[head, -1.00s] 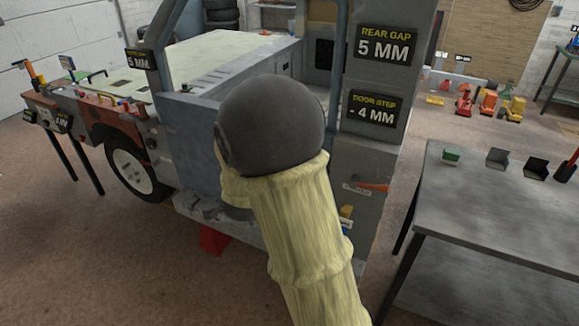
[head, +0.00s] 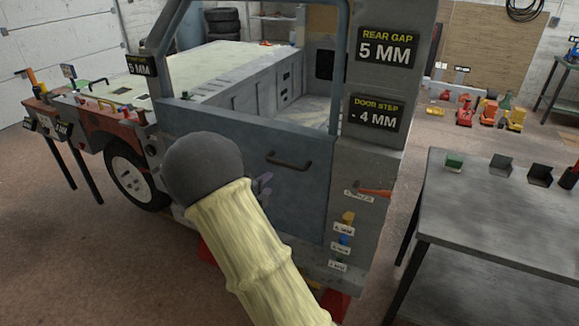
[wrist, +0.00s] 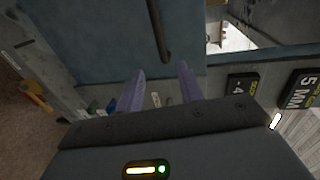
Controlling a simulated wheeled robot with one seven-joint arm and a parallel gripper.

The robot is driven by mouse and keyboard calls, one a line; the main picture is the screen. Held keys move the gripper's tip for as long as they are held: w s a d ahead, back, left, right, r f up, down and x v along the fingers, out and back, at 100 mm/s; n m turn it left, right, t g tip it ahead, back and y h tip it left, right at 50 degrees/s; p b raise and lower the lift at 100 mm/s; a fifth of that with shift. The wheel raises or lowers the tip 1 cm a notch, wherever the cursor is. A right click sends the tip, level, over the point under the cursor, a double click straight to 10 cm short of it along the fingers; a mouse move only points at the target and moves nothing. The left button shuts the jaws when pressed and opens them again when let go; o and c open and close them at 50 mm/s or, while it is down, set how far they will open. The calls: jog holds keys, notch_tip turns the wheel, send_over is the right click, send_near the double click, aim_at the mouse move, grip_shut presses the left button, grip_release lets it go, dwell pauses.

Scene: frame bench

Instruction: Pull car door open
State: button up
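The blue-grey car door (head: 235,140) stands in the body frame, with its window opening above; it looks about flush with the rear pillar. Its dark bar handle (head: 288,161) is near the upper rear part. My gripper (head: 265,183) is mostly hidden behind my arm; its purple fingers show just below and left of the handle. In the wrist view the two fingers of my gripper (wrist: 160,70) are apart with nothing between them. The handle (wrist: 157,28) runs from the top edge down to just beyond the fingertips, and they look apart from it.
The rear pillar (head: 362,165) carries gap signs and several small coloured tagged tools. A grey metal table (head: 490,215) stands at the right with small bins on it. A trestle with tools (head: 50,115) stands at the far left. Carpeted floor is free between door and table.

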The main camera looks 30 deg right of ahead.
aim_at(288, 167)
jog(key=p+x, duration=0.3)
jog(key=x, duration=1.3)
jog(key=shift+w+d, duration=0.1)
jog(key=shift+w, duration=0.05)
jog(key=shift+c, duration=0.5)
grip_shut()
